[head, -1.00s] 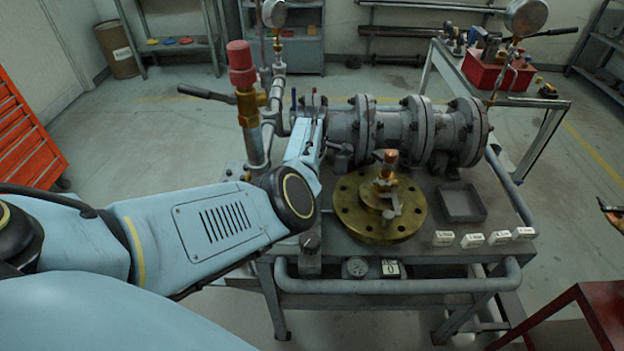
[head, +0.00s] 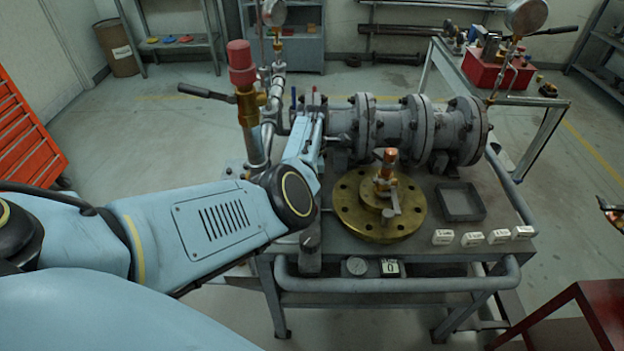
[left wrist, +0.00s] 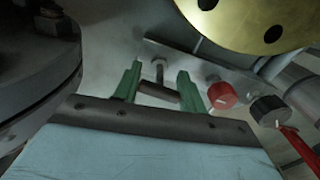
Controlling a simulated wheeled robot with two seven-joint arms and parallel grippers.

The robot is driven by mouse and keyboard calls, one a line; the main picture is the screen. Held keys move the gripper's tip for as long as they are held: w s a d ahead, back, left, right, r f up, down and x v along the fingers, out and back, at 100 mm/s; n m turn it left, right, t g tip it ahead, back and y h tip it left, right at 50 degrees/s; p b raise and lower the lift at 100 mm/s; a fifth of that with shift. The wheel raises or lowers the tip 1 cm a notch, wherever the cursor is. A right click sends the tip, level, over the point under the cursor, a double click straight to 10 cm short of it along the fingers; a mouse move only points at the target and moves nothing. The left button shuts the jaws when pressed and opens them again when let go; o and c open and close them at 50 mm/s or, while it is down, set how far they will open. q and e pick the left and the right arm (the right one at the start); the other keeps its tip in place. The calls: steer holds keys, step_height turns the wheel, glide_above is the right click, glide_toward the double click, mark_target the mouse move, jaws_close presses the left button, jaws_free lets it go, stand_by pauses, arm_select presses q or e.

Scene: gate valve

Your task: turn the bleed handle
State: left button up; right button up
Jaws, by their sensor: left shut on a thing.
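My left gripper (left wrist: 160,88) shows in the left wrist view, with two green fingers either side of a small dark crossbar. The crossbar, which looks like the bleed handle (left wrist: 159,92), has a thin upright stem (left wrist: 159,72) behind it. The fingers are shut on it. In the head view my left arm reaches to the left end of the grey flanged valve body (head: 390,127), and my fingers and the handle are hidden there.
In the left wrist view a red knob (left wrist: 222,95) and a black knob (left wrist: 268,110) sit close right of my fingers. A brass flange (head: 350,215) stands on the bench near an empty tray (head: 460,218). A red-capped pipe (head: 240,62) rises left of my wrist.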

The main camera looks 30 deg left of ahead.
arm_select(q)
steer(key=o, duration=1)
step_height(320, 180, up, 14)
steer(key=shift+f+p, duration=0.25)
steer(key=shift+p, duration=0.8)
